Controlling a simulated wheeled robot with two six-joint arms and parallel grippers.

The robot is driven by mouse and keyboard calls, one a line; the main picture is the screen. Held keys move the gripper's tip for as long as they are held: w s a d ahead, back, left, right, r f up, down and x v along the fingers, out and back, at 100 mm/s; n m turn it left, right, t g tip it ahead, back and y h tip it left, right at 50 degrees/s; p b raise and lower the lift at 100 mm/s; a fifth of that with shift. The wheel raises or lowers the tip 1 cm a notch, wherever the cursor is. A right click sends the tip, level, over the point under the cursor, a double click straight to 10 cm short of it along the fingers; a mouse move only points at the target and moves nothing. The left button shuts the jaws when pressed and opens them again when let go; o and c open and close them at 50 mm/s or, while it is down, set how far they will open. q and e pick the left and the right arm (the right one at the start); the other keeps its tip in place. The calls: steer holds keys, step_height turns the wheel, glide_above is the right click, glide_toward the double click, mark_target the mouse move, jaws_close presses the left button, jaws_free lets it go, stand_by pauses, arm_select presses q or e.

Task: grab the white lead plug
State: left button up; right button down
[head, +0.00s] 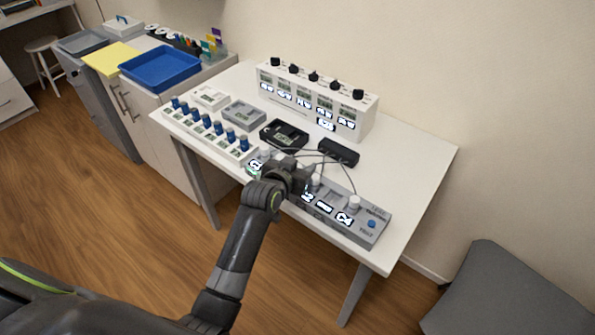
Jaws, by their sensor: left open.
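Thin dark leads run from a black box (339,152) towards the panel; I cannot tell which plug each lead joins. My left gripper (297,170) is open over the panel's left-middle part and hides what is beneath it. My right gripper is not in view.
A white unit with black knobs (315,97) stands at the back. The table's right side (415,160) is clear. A grey seat (505,290) is at lower right.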

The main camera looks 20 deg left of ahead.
arm_select(q)
steer(key=shift+w+f, duration=0.15)
steer(key=shift+w, duration=0.2)
jaws_close()
